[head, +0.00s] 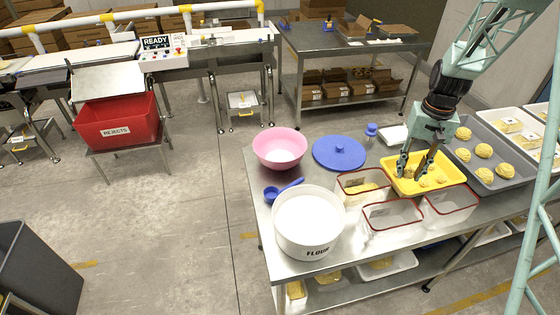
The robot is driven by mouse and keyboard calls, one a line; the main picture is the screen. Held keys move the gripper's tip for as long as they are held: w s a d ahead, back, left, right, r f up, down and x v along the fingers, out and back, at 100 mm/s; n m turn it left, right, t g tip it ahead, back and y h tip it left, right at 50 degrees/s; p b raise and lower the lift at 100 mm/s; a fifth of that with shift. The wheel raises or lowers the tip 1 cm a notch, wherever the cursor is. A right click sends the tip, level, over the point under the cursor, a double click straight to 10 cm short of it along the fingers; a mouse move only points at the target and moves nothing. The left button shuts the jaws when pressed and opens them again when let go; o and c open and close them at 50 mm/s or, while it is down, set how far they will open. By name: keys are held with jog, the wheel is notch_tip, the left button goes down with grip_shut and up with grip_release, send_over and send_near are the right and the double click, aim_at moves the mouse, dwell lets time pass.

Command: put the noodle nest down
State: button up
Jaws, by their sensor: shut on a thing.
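My gripper (410,172) points down over the yellow tray (456,164) on the steel table. It is shut on a pale yellow noodle nest (409,175), which shows only in part between the fingers. The held nest is over the left part of the tray; I cannot tell whether it touches the tray floor. Other noodle nests (425,182) lie in the tray just right of the gripper.
A grey tray (510,183) with several nests stands right of the yellow one. Clear red-rimmed containers (392,217) stand in front. A white flour tub (308,222), pink bowl (280,147) and blue lid (339,152) are to the left.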

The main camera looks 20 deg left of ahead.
jog(key=w+a+n, duration=0.4)
jog(key=w+a, duration=0.1)
jog(key=a, duration=0.6)
jog(key=n+b, duration=0.2)
jog(key=n, duration=0.5)
send_over(275, 153)
jog(key=s+d, duration=0.3)
jog(key=d, duration=1.1)
jog(key=shift+f, duration=0.4)
jog(key=s+a+n, duration=0.2)
jog(key=a+n, duration=0.2)
jog(key=a, duration=0.8)
jog(key=shift+s+a, duration=0.1)
jog(key=shift+f+b, duration=0.35)
jog(key=shift+f, duration=2.75)
jog(key=shift+f, duration=0.1)
jog(key=shift+f, duration=1.75)
